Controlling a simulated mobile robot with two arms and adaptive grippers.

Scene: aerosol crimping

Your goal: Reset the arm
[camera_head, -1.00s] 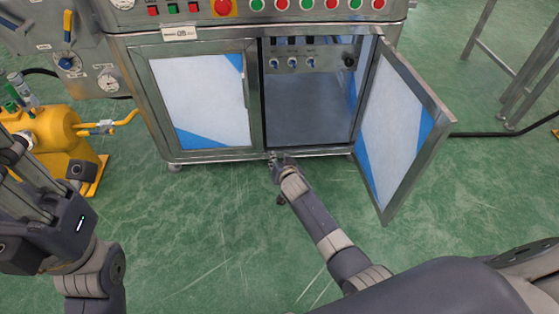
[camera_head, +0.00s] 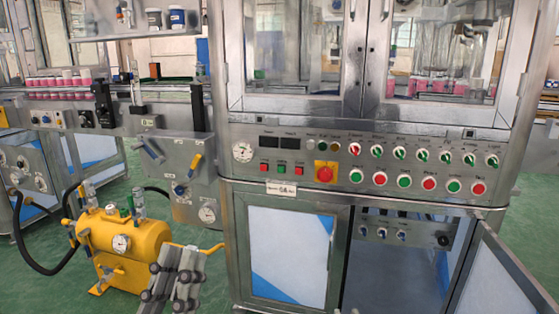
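My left gripper (camera_head: 178,256) shows at the bottom left, in front of the yellow tank. Its grey fingers point up and hold nothing that I can see. They overlap from this side, so I cannot tell how far apart they are. My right arm and gripper are out of view, except perhaps a small grey piece at the bottom edge below the cabinet. The cabinet's right door (camera_head: 497,285) stands open, and its left door (camera_head: 290,255) is shut.
A control panel (camera_head: 370,165) with a red emergency button (camera_head: 325,172) spans the machine front. A yellow tank (camera_head: 125,245) with valves stands on the green floor at left. A conveyor (camera_head: 60,97) carries pink-and-white cans. Glass doors (camera_head: 300,60) are above the panel.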

